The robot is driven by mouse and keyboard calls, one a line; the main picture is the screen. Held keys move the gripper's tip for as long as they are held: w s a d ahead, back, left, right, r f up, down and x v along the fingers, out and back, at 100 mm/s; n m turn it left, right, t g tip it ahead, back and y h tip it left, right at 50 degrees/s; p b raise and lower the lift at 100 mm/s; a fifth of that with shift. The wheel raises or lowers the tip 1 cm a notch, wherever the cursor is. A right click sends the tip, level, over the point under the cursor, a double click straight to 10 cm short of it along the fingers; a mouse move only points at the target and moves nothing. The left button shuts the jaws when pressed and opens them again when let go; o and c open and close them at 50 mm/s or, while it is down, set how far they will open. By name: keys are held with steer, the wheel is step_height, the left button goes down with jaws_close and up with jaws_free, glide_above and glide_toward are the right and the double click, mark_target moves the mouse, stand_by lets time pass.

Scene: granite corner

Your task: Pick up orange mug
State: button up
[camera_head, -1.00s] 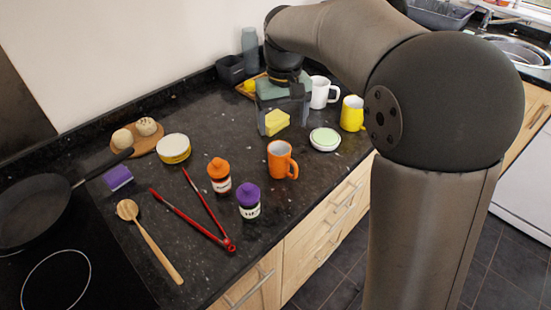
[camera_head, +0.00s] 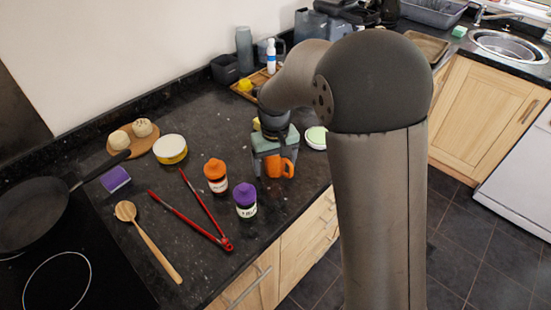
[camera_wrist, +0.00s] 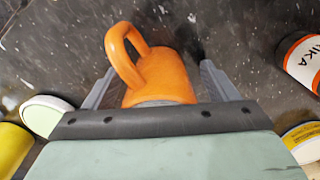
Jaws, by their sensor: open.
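The orange mug (camera_head: 281,166) stands on the dark granite counter near its front edge, partly hidden by my gripper in the head view. In the wrist view the mug (camera_wrist: 160,78) lies between my two fingers, with its handle toward the upper left. My gripper (camera_head: 274,166) is open, and its grey fingers (camera_wrist: 152,80) stand on either side of the mug. A gap shows on the right side; on the left the finger is close to the mug, and I cannot tell whether it touches.
An orange-capped jar (camera_head: 216,176) and a purple-capped jar (camera_head: 245,200) stand left of the mug. Red tongs (camera_head: 190,218) lie further left. A pale green-topped round container (camera_head: 316,137) stands to the right, behind the mug. The counter's front edge is close.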

steer(key=c, duration=1.1)
steer(key=shift+c, duration=0.4)
